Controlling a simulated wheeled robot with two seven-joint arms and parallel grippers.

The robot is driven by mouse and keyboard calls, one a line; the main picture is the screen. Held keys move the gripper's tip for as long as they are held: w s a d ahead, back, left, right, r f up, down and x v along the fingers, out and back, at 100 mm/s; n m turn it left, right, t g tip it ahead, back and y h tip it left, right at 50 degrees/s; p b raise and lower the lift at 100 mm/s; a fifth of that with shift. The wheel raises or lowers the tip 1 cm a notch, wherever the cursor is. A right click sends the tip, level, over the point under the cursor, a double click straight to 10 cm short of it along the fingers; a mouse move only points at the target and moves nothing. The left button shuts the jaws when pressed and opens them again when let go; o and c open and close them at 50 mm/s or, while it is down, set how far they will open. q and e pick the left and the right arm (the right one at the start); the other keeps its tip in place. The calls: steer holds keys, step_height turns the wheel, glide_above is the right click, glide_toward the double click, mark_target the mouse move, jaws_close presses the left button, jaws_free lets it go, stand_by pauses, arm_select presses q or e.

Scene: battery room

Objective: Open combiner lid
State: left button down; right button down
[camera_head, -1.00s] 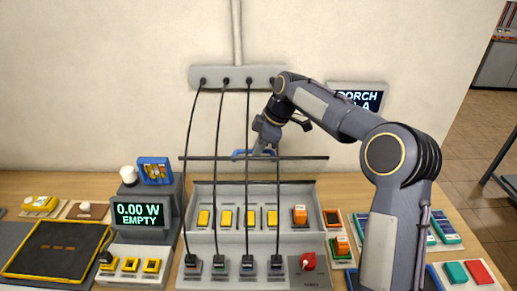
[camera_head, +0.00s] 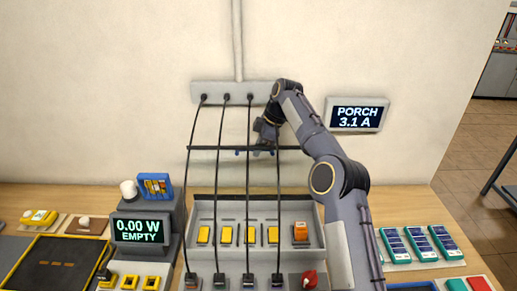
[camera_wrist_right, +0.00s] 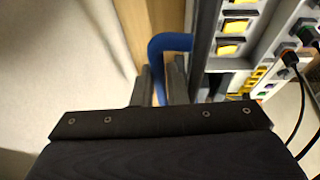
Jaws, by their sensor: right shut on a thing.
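The combiner box (camera_head: 318,228) sits on the bench, its interior exposed with yellow breakers in a row and one orange one. Its lid (camera_head: 205,148) appears as a thin dark bar, nearly edge-on, raised above and behind the box; its right end is behind my arm. A blue handle (camera_wrist_right: 172,42) is on the lid; only small bits of it show in the head view. My right gripper (camera_head: 264,146) is shut on the handle, with its fingers (camera_wrist_right: 160,85) on either side of it in the wrist view. My left gripper is not in view.
Several black cables (camera_head: 216,180) hang from a wall strip (camera_head: 235,93) in front of the lid to the box. A watt display (camera_head: 140,231) stands at left, a PORCH display (camera_head: 357,115) on the wall at right. Blue modules (camera_head: 420,243) lie on the bench at right.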

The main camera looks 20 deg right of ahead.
steer(key=shift+f, duration=0.1)
stand_by(0.3)
steer(key=c, duration=1.5)
jaws_free()
steer(key=shift+w+d, duration=0.1)
steer(key=shift+o, duration=0.2)
